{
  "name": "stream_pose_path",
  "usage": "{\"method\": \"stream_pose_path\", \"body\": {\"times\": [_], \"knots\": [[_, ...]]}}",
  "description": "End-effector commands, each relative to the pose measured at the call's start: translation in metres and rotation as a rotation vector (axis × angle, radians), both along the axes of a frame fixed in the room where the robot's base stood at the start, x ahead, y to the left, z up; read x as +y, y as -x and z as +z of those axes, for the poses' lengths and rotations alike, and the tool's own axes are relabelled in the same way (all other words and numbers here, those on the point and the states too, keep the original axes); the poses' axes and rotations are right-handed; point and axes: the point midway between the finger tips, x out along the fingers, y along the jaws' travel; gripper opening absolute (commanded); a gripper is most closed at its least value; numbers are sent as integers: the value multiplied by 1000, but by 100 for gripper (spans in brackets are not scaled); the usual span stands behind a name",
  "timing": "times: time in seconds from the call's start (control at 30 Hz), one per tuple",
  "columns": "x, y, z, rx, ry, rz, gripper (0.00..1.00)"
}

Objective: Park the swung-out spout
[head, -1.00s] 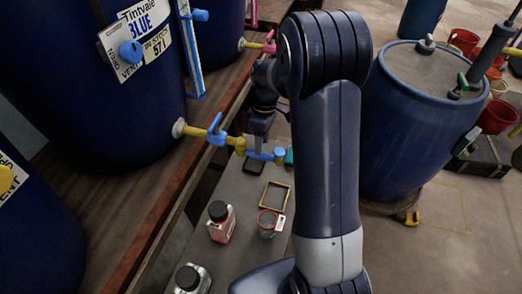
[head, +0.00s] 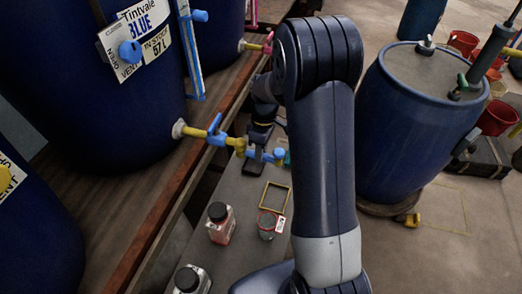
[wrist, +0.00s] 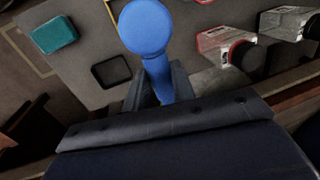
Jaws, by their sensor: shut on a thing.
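The blue vat (head: 130,120) at the left has a yellow spout pipe (head: 195,132) that reaches out to the right over a grey bench. A blue lever (head: 215,131) sits on the pipe. At the pipe's outer end is a blue handle with a round knob (head: 279,153). My gripper (head: 257,149) is at this end, partly hidden by my arm. In the wrist view my gripper (wrist: 161,88) is shut on the handle's blue stem (wrist: 158,78), and the round knob (wrist: 145,27) stands out beyond the fingers.
On the grey bench (head: 240,195) lie a yellow square frame (head: 275,198), a dark square pad (wrist: 110,72) and a teal block (wrist: 53,35). A red-filled bottle (head: 220,224) and a jar (head: 267,225) stand nearby. A blue drum (head: 410,130) stands at the right.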

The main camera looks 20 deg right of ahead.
Motion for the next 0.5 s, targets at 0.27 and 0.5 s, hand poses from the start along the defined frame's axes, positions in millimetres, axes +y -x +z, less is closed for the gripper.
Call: {"method": "stream_pose_path", "body": {"times": [0.27,0.5], "knots": [[0,0,0,0,0,0,0],[0,0,0,0,0,4,0]]}}
